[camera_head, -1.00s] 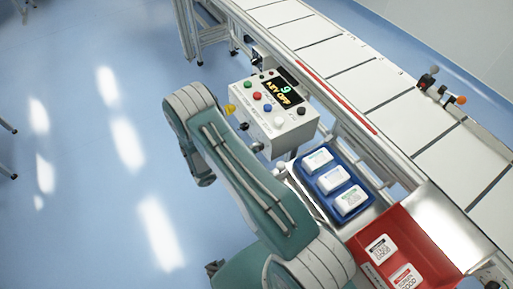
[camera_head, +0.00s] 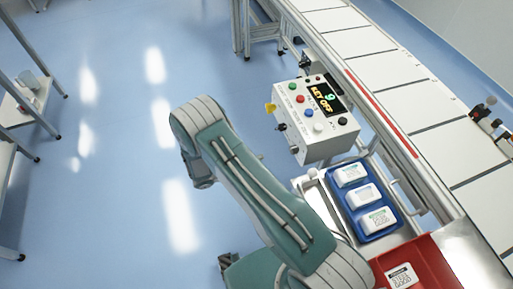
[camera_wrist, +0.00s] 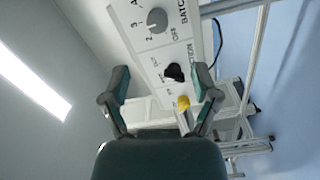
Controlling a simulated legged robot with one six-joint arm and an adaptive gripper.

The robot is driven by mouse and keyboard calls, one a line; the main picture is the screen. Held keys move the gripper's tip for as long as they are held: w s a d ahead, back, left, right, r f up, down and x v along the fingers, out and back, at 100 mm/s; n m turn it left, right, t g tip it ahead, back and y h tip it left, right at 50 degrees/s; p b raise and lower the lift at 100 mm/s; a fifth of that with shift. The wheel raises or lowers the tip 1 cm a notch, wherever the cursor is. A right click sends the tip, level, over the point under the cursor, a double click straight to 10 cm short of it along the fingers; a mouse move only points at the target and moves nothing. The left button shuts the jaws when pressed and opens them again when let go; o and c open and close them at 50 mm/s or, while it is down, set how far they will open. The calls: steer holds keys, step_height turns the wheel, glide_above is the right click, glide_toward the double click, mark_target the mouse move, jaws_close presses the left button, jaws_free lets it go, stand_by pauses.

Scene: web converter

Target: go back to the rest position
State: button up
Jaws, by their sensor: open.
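My gripper (camera_wrist: 160,90) shows in the wrist view with its two fingers spread apart and nothing between them. Behind the fingers is the side of the white control box, with a grey rotary knob (camera_wrist: 157,20), a black knob (camera_wrist: 174,72) and a yellow knob (camera_wrist: 183,103). In the head view my green arm is folded in the lower middle, left of the control box (camera_head: 330,143); the gripper itself is hidden there. The box's display (camera_head: 325,97) reads 9 and "KEY OFF", and coloured buttons sit beside it.
A blue tray (camera_head: 342,208) with white packs stands below the box. The conveyor (camera_head: 400,85) runs along the right. A shelf rack (camera_head: 22,100) stands at far left. Blue floor (camera_head: 120,130) between is clear.

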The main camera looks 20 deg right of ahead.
steer(key=s+d+r+m+g+y, duration=0.1)
steer(key=s+r+g+y, duration=0.3)
steer(key=r, duration=0.6)
steer(key=s+d+r+y, duration=0.1)
steer(key=r+y, duration=0.4)
steer(key=r, duration=0.6)
steer(key=s+a+r+n+t+y, duration=0.2)
steer(key=s+r+n+t+y, duration=0.1)
steer(key=s+r+t+y, duration=0.6)
steer(key=s+r, duration=0.4)
steer(key=r, duration=0.2)
steer(key=shift+s+n, duration=0.3)
steer(key=shift+s, duration=0.05)
